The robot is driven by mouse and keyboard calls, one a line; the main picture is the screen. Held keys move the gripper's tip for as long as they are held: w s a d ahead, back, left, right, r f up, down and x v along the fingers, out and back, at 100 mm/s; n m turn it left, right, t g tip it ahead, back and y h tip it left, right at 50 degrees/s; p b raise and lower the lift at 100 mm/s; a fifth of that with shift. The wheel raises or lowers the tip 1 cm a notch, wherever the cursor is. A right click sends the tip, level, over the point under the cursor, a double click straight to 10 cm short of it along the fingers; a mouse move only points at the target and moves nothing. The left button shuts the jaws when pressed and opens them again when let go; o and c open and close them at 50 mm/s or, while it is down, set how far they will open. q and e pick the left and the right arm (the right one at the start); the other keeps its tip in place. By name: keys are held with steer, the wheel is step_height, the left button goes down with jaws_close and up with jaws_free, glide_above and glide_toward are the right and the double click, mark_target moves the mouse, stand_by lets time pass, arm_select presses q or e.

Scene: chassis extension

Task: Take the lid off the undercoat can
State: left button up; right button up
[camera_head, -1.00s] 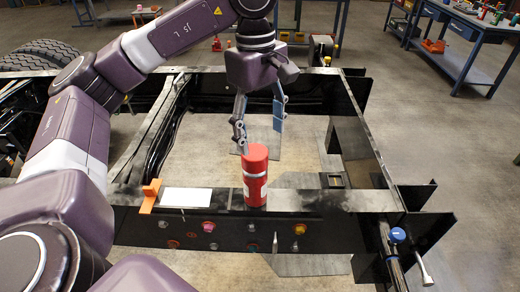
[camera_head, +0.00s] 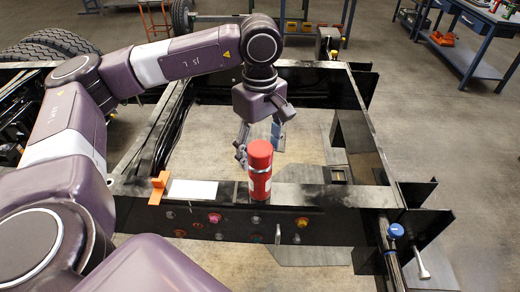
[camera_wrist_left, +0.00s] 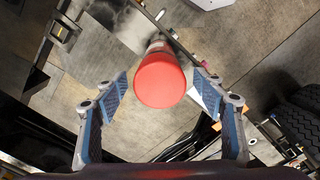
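The undercoat can (camera_head: 259,190) is a red spray can with a pale label, upright on the front beam of the black chassis frame. Its red lid (camera_head: 259,153) is on top; in the left wrist view the lid (camera_wrist_left: 160,80) appears as a round red cap between the fingers, hiding most of the can. My left gripper (camera_head: 259,147) is just behind and above the lid, pointing down. In the left wrist view the left gripper (camera_wrist_left: 166,108) is open, with a visible gap between each blue-padded finger and the lid. My right gripper is out of view.
A white sheet (camera_head: 193,191) and an orange bracket (camera_head: 158,188) are on the beam left of the can. Knobs and buttons line the beam's front face. A blue-capped part (camera_head: 396,231) stands at the right corner. The frame's middle is open to the floor.

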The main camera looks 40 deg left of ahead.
arm_select(q)
steer(key=c, duration=0.9)
steer(key=shift+r, duration=0.15)
